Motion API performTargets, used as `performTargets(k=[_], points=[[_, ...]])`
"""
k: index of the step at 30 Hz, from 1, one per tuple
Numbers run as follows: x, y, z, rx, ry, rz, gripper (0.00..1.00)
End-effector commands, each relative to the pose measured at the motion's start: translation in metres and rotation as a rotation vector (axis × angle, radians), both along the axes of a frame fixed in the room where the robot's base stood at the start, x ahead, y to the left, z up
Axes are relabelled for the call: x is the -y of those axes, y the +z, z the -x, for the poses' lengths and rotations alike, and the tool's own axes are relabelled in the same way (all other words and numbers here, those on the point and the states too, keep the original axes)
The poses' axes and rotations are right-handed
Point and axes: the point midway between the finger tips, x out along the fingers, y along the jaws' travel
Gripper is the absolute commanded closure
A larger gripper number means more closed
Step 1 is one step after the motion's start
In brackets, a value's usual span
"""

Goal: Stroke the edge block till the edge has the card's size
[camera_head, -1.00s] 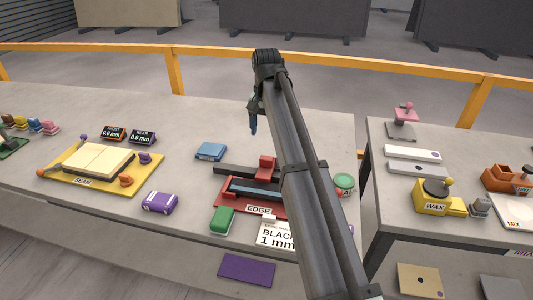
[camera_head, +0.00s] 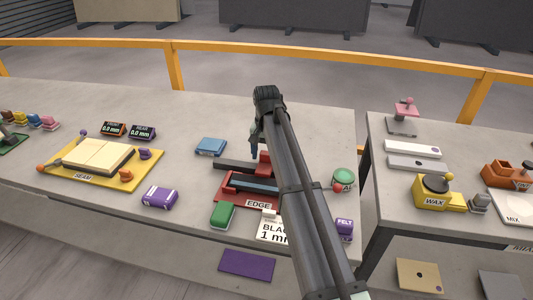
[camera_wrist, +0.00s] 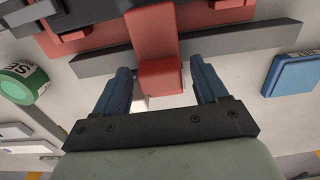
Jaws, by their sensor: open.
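The edge station has a red base (camera_head: 226,187) labelled EDGE, with dark bars lying on it. Its red block (camera_head: 265,168) stands at the back, partly hidden by my arm. A white card (camera_head: 268,233) reading BLACK 1 mm stands at the station's front, its right part hidden by my arm. My gripper (camera_head: 254,147) is low at the back of the red block. In the wrist view, its blue fingers are open, one on each side of the red block's near end (camera_wrist: 158,78); I cannot tell whether they touch it.
A blue block (camera_head: 210,147) lies left of the station and a green block (camera_head: 223,215) at its front left. A purple FELT block (camera_head: 344,229) and a round green-topped tin (camera_head: 344,178) are on the right. The yellow seam board (camera_head: 70,181) is further left.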

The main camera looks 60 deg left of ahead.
Motion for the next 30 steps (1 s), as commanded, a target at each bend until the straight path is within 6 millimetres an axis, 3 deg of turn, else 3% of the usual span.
performTargets(k=[5,27,30], points=[[0.0000,0.0001,0.0000,0.000,0.000,0.000,0.28],[-0.0001,0.0004,-0.0001,0.000,0.000,0.000,0.98],[-0.0002,0.0005,0.0001,0.000,0.000,0.000,1.00]])
